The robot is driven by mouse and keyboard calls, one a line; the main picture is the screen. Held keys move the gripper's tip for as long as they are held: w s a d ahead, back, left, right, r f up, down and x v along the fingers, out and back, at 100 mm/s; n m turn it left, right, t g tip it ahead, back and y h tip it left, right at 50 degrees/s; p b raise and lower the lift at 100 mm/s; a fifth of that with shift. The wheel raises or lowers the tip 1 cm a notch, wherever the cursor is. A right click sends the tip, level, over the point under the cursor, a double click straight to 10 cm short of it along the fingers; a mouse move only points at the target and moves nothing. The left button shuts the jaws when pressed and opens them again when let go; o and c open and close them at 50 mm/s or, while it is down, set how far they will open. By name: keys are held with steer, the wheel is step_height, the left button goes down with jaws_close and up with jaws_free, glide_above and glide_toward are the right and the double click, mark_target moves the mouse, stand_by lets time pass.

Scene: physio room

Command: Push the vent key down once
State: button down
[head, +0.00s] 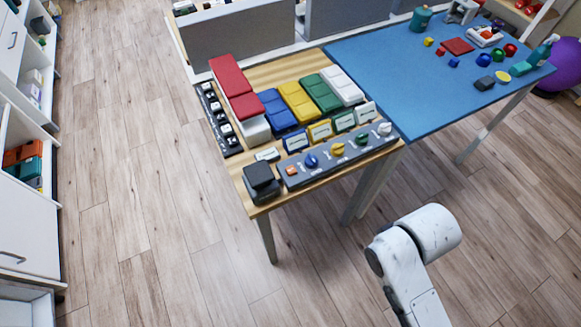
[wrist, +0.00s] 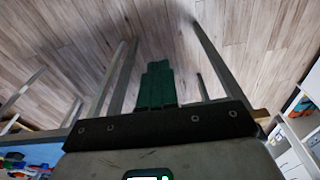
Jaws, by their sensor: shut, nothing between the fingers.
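A wooden table (head: 235,172) in the head view carries a row of large keys: a red one (head: 236,87), a blue one (head: 277,110), a yellow one (head: 297,101), a green one (head: 321,93) and a white one (head: 342,85). Small label cards (head: 295,141) stand in front of them. Their writing is too small to read, so I cannot tell which is the vent key. My gripper (wrist: 158,66) shows in the wrist view, with its green fingers shut and empty over the floor. It is outside the head view, and no key shows near it.
A grey strip with coloured knobs (head: 337,150) runs along the table's front edge, beside a black box (head: 261,182). A black switch strip (head: 219,121) lies at the left. A blue-topped table (head: 390,75) with small objects adjoins at the right. The floor in front is clear.

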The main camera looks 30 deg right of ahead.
steer(key=w+a+r+t+y, duration=0.2)
steer(key=w+a+t, duration=0.1)
steer(key=w, duration=1)
step_height(320, 180, up, 9)
steer(key=m+t+y+b, duration=0.1)
steer(key=t+y, duration=0.2)
steer(key=y, duration=0.1)
glide_above(294, 170)
steer(key=shift+f, duration=0.15)
step_height(294, 170, down, 7)
steer(key=b, duration=0.8)
steer(key=shift+f+b, duration=0.4)
steer(key=shift+f, duration=0.45)
steer(key=shift+f, duration=0.15)
steer(key=shift+f, duration=0.25)
